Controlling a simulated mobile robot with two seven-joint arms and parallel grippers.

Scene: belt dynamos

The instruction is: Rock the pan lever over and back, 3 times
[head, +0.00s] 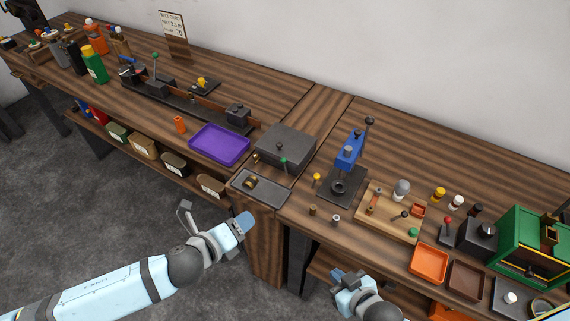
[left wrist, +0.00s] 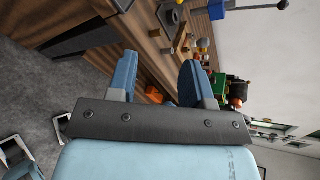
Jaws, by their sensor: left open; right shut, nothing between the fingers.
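A short lever with a dark green knob (head: 283,160) stands at the front of a dark grey box (head: 289,141). A shallow grey pan (head: 272,197) with a small brass piece in it lies just in front of the box. I take this lever for the pan lever. My left gripper (head: 244,221) is in front of and below the pan, apart from it. Its two fingers are spread and empty in the left wrist view (left wrist: 160,82). My right gripper (head: 346,281) is shut and empty, low in front of the bench, away from the lever.
A purple tray (head: 219,157) lies left of the box. A blue press (head: 350,148) stands to the right, with a wooden board (head: 391,229) of small parts beyond it. An orange tray (head: 429,263) lies near the front edge. Another green-knobbed lever (head: 155,55) stands farther left.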

